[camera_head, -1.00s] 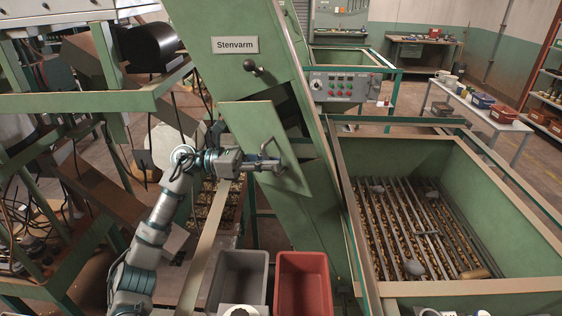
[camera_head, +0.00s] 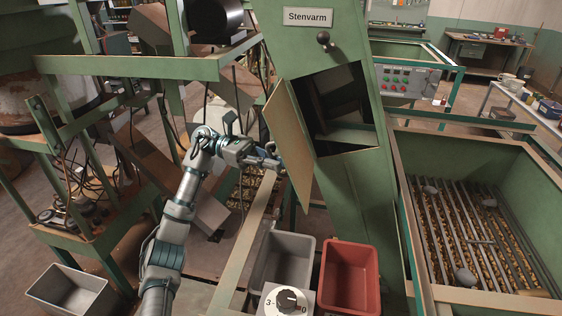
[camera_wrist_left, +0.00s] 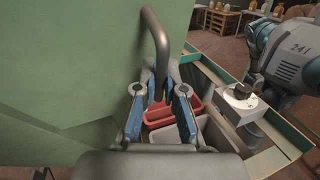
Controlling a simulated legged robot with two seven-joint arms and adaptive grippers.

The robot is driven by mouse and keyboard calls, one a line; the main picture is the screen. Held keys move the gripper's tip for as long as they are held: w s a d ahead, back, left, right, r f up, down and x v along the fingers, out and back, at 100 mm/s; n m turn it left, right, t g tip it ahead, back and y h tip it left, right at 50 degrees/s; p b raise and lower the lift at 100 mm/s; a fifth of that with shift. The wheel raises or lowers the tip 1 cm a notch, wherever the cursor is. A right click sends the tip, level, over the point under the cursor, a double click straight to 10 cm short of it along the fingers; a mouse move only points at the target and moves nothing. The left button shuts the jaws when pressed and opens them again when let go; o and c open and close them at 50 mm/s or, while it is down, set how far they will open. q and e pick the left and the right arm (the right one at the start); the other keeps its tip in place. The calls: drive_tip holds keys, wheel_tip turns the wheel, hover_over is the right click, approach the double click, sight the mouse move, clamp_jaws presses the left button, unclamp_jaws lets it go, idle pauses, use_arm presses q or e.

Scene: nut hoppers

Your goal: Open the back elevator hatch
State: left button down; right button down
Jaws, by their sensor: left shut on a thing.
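The green elevator column, labelled "Stenvarm", has a hatch opening (camera_head: 335,110) with a dark interior. The hatch door (camera_head: 286,143) stands swung out to the left of the opening, its inner face toward the head camera. My left gripper (camera_head: 268,160) is at the outer side of the door. In the left wrist view, my left gripper (camera_wrist_left: 158,100) is shut on the bent dark bar handle (camera_wrist_left: 160,45) of the green door (camera_wrist_left: 70,75). The handle is hidden behind the door in the head view. My right gripper is not in view.
A dark knob (camera_head: 325,41) sits on the column above the opening. A grey bin (camera_head: 290,243) and a red bin (camera_head: 349,270) stand below, near a dial box (camera_head: 286,300). A large nut hopper (camera_head: 470,150) stands to the right. Green framework and cables crowd the left.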

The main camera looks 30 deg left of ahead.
use_arm(q)
drive_tip(key=shift+a+f, duration=0.1)
drive_tip(key=shift+a, duration=0.3)
drive_tip(key=c, duration=1.5)
unclamp_jaws()
drive_tip(key=shift+w+f, duration=0.1)
drive_tip(key=shift+a, duration=0.1)
drive_tip(key=a, duration=0.7)
drive_tip(key=shift+w+a+f, duration=0.25)
drive_tip(key=shift+a, duration=0.05)
